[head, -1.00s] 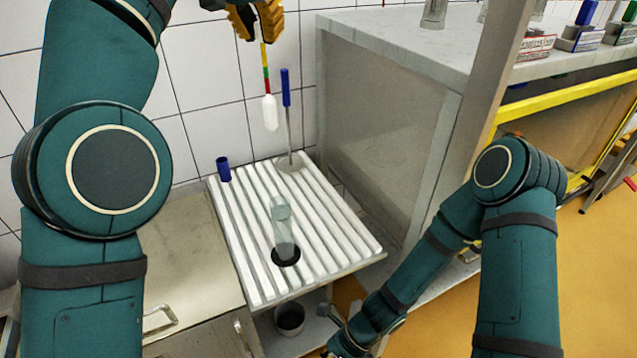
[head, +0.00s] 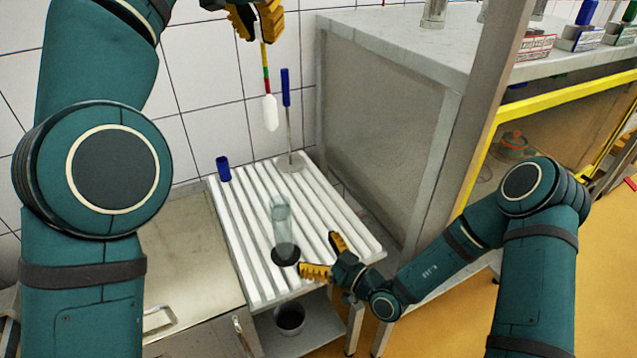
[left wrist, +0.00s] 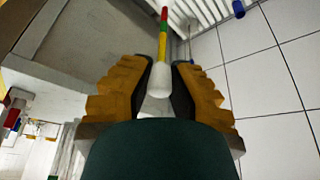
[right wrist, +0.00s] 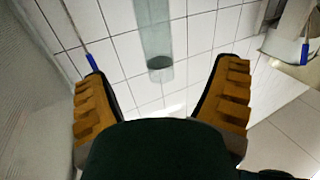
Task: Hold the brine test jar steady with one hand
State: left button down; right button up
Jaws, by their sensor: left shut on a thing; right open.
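The brine test jar (head: 282,218) is a clear, upright cylinder on the white ribbed rack, with a dark round patch at its foot. My right gripper (head: 322,256) is open beside the jar's lower right side, apart from it in the head view. In the right wrist view the jar (right wrist: 154,35) shows between and beyond the open fingers. My left gripper (head: 257,20) is shut on a hydrometer (head: 270,112), which hangs above the rack with a white bulb and a red, yellow and green stem. It also shows in the left wrist view (left wrist: 163,40).
The ribbed rack (head: 245,270) also holds a small blue cylinder (head: 223,168) and a blue-handled rod with a disc foot (head: 287,110). A grey cabinet (head: 385,135) stands to the right. A steel counter (head: 185,250) is at the left. A dark cup (head: 289,318) sits below.

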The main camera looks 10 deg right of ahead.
aim_at(266, 100)
jog(key=shift+m, duration=0.3)
jog(key=x, duration=1.2)
jog(key=shift+w+d, duration=0.25)
jog(key=c, duration=1.4)
pick_arm(q)
jog(key=shift+f, duration=6.5)
pick_arm(e)
jog(key=shift+r, duration=0.1)
